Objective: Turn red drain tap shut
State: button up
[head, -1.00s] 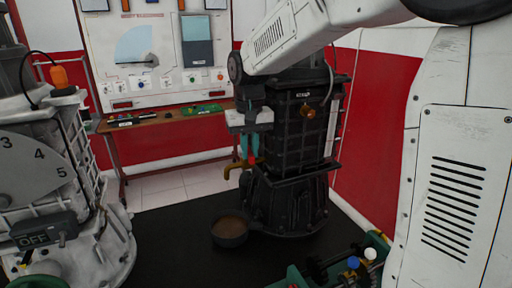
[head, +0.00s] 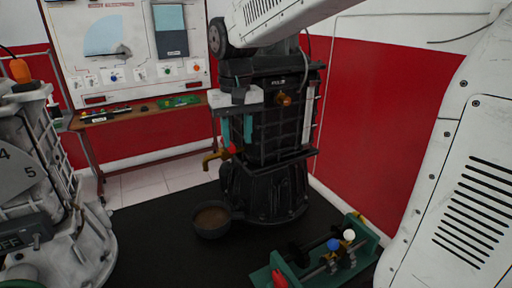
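The red drain tap (head: 232,149) is a small red handle on a brass spout (head: 211,158). It sits low on the left side of the black engine block (head: 280,130) in the head view. My gripper (head: 237,142) points down from a grey wrist, with two teal fingers set apart. The fingertips are just above or around the red handle. I cannot tell whether they touch it. Part of the handle is hidden near the fingertips, and nothing shows clasped between the fingers.
A dark pan (head: 211,220) of brown liquid stands on the black mat below the spout. A grey machine (head: 75,190) is at left, a bench (head: 140,118) behind. A green frame (head: 315,262) with blue and white knobs is at front right. Dark mat lies clear between.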

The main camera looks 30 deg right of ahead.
jog(key=s, duration=0.9)
jog(key=shift+s+r, duration=0.3)
jog(key=shift+r, duration=0.15)
jog(key=s+d+f, duration=0.1)
jog(key=s+f, duration=0.1)
jog(key=s, duration=0.5)
jog(key=s+d+f+n+t, duration=0.1)
jog(key=s+f, duration=0.1)
jog(key=s, duration=0.5)
jog(key=shift+d+f, duration=0.35)
dwell(0.9)
